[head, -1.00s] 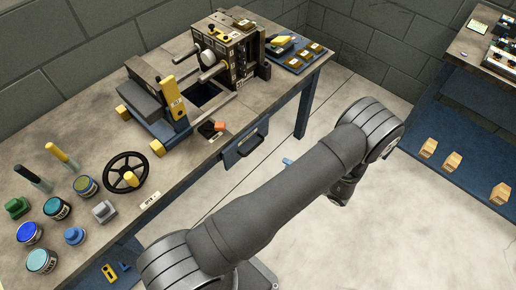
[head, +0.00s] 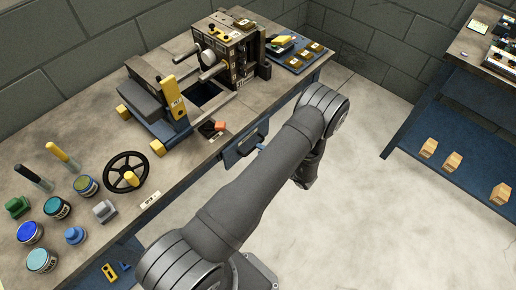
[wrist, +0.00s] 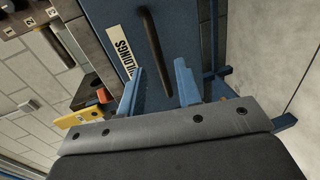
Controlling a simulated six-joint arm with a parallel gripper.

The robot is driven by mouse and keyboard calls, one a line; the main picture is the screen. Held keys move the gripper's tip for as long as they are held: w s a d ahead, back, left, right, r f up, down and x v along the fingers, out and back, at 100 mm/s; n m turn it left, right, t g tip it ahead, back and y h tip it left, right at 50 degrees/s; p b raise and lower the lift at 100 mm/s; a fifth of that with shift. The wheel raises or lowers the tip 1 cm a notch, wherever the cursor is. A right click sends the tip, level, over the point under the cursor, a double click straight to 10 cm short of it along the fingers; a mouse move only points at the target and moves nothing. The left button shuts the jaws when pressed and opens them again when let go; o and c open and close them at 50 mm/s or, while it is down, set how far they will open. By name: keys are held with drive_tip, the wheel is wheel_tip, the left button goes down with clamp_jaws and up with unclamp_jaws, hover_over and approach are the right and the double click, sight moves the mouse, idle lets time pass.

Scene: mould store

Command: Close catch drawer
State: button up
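The catch drawer has a blue front (head: 232,156) with a dark bar handle (head: 250,143), below the front edge of the bench. Whether it stands out from the bench is hard to tell in the head view. In the wrist view the blue front (wrist: 112,18) fills the top middle, with a white label ending in "LDINGS" and the dark handle (wrist: 152,42). My gripper (wrist: 160,62) is open, its two blue fingers on either side of the handle's near end; contact is not clear. In the head view only a bit of a blue finger shows beside the handle; my arm hides the rest.
The bench (head: 180,190) carries a mould machine (head: 228,50), a black handwheel (head: 110,172), several paint tins and an orange-topped item (head: 220,126) near the edge above the drawer. Another bench (head: 440,100) stands at right. The floor between is clear.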

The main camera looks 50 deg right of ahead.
sight(249, 142)
drive_tip(key=shift+x, duration=1.5)
drive_tip(key=shift+c, duration=0.2)
clamp_jaws()
drive_tip(key=shift+w, duration=0.1)
drive_tip(key=shift+r+x, duration=0.2)
drive_tip(key=shift+x, duration=0.8)
drive_tip(key=shift+r+x, duration=0.2)
drive_tip(key=shift+x, duration=0.85)
drive_tip(key=shift+w+r, duration=0.1)
drive_tip(key=shift+o, duration=0.2)
unclamp_jaws()
